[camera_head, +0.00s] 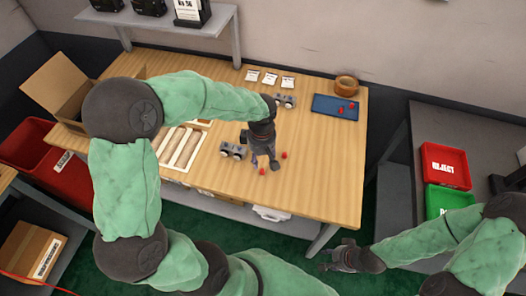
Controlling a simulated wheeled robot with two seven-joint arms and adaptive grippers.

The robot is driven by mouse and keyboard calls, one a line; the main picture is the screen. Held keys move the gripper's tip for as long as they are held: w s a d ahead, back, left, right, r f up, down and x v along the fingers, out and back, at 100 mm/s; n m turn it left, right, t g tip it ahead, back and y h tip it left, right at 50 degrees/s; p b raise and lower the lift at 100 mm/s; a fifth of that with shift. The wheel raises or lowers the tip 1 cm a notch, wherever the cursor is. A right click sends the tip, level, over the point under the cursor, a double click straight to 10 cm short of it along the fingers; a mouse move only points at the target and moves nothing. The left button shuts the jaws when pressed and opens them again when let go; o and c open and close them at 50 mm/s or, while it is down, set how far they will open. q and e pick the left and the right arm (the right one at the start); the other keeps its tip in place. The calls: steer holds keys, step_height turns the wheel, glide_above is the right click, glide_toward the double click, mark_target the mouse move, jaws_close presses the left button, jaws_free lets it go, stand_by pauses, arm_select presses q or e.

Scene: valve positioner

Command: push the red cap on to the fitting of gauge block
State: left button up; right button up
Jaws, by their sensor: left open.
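Two small grey metal assemblies are on the wooden table: one (232,150) just left of my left gripper, one (286,101) further back. I cannot tell which is the gauge block, and the fittings are too small to make out. My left gripper (264,162) points down over the table, open. One red cap (262,171) is at its fingertips, and I cannot tell whether they touch. Another red cap (284,155) lies just to the right. Two more red caps (341,110) (351,105) are on the blue tray (322,103). My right gripper (332,258) is off the table's front, low right.
The wooden table (315,170) is clear at its right front. A tape roll (346,84) and several white cards (270,79) lie at the back. A slotted rack (182,147) stands left, partly behind my arm. Red (446,165) and green (447,201) bins stand on the right bench.

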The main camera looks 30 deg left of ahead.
mark_target(262, 170)
arm_select(q)
step_height(262, 170, down, 7)
steer(key=shift+f+b, duration=0.2)
steer(key=shift+b, duration=0.75)
jaws_close()
